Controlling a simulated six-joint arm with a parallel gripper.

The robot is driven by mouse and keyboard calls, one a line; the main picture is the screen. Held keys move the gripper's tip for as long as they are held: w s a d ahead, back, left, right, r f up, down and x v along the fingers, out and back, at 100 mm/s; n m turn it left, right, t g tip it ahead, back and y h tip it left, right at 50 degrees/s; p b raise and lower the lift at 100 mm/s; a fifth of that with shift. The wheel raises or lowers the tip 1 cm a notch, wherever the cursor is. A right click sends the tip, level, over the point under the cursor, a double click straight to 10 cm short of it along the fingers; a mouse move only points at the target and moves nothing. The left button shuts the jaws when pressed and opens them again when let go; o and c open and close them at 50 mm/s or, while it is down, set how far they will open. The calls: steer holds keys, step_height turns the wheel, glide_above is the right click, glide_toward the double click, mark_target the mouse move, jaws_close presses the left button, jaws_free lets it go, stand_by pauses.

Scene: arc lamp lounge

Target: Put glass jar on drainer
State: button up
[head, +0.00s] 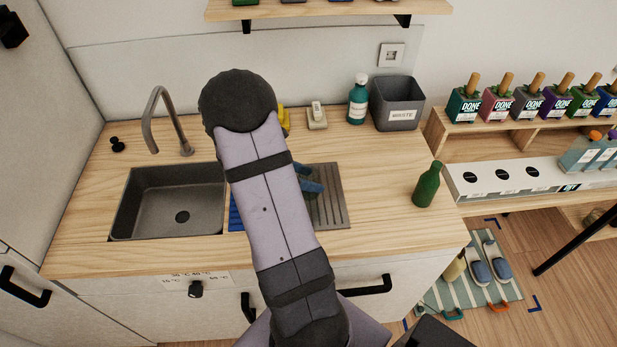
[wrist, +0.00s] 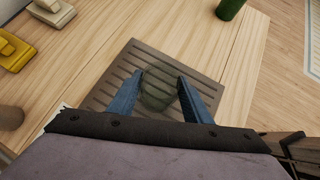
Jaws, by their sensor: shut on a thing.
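The glass jar (wrist: 157,95) is clear with a dark greenish tint. In the wrist view it sits between the blue fingers of my gripper (wrist: 155,90), which is shut on it. The ribbed grey drainer (wrist: 128,68) lies directly behind the jar in that view; I cannot tell whether the jar touches it. In the head view the drainer (head: 338,212) is right of the sink, partly covered by my arm. My gripper (head: 312,187) shows over it there, and the jar cannot be made out clearly.
The sink (head: 170,205) with its tap (head: 160,120) is left of my arm. A green bottle (head: 427,185) stands right of the drainer. A teal bottle (head: 357,98) and a grey waste bin (head: 397,103) stand at the back. The counter between drainer and green bottle is clear.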

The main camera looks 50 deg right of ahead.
steer(key=shift+f, duration=0.15)
steer(key=shift+f, duration=0.1)
steer(key=o, duration=1.4)
steer(key=shift+a+r, duration=0.1)
steer(key=shift+r, duration=0.15)
steer(key=b+v, duration=0.2)
steer(key=v, duration=0.9)
steer(key=shift+a+r, duration=0.25)
steer(key=shift+a, duration=0.05)
steer(key=s+a+f+m+t+y, duration=0.1)
steer(key=a+m, duration=0.3)
steer(key=a, duration=0.4)
steer(key=s+a+f+m+t+y, duration=0.1)
steer(key=s+a+f+m+y, duration=0.2)
steer(key=a, duration=0.6)
steer(key=s+a+f+m+t+y, duration=0.1)
steer(key=s+a+f+m+y, duration=0.1)
steer(key=s+a+m+y, duration=0.2)
steer(key=shift+s+a+f+m+t, duration=0.15)
steer(key=shift+a+m, duration=0.5)
steer(key=shift+a, duration=0.45)
steer(key=shift+s+a+r+m+t, duration=0.15)
steer(key=shift+a+m, duration=0.5)
steer(key=shift+a, duration=0.4)
